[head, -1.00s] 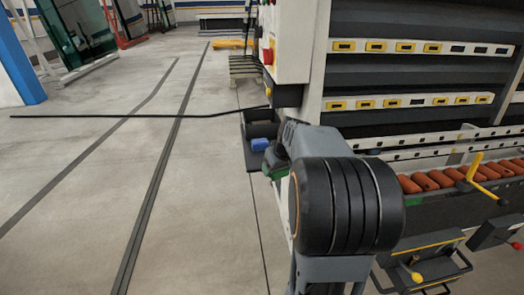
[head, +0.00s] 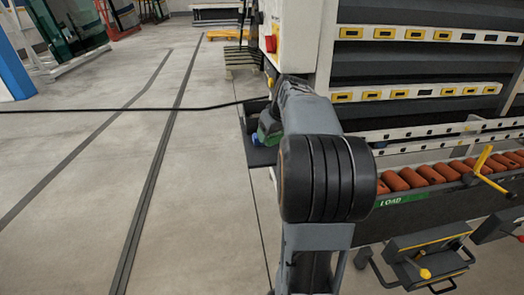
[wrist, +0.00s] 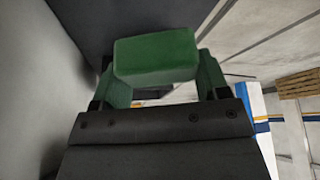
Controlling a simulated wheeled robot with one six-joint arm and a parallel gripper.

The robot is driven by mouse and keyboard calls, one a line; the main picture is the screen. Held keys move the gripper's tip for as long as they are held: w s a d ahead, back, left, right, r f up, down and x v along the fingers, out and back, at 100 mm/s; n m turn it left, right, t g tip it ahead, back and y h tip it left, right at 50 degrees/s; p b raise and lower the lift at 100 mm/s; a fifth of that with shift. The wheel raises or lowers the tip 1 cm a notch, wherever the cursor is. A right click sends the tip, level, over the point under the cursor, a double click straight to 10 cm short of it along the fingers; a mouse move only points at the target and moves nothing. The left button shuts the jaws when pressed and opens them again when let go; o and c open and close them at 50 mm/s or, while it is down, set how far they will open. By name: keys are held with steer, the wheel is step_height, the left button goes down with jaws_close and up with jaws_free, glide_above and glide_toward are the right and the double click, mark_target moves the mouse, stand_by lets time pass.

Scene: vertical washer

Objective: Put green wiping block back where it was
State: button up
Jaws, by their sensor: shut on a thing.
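The green wiping block (wrist: 157,57) is in my gripper (wrist: 160,78), between its two fingers, in the wrist view. The fingers also look green. In the head view my gripper (head: 268,132) shows as a small green part at the dark tray (head: 258,157) on the machine's left side. My arm hides much of it, and I cannot tell whether the block touches the tray. A blue block (head: 257,141) shows just left of the gripper, mostly covered.
The machine's white cabinet (head: 298,45) rises close behind my gripper, with dark slatted panels to its right. A roller conveyor (head: 430,177) runs at the right, above a pedal box (head: 432,252). A black cable (head: 120,109) crosses the view.

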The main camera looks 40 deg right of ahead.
mark_target(262, 152)
steer(key=shift+w+a+f+b, duration=0.2)
steer(key=shift+w+f, duration=0.35)
steer(key=shift+f, duration=0.15)
steer(key=shift+w+a+f+b, duration=0.15)
steer(key=shift+w+a+f, duration=0.05)
steer(key=shift+w+f, duration=0.45)
steer(key=shift+w+a+f+b, duration=0.15)
steer(key=shift+f+b, duration=0.5)
steer(key=shift+f, duration=1.2)
steer(key=shift+f, duration=0.1)
steer(key=shift+f, duration=0.15)
steer(key=o, duration=0.9)
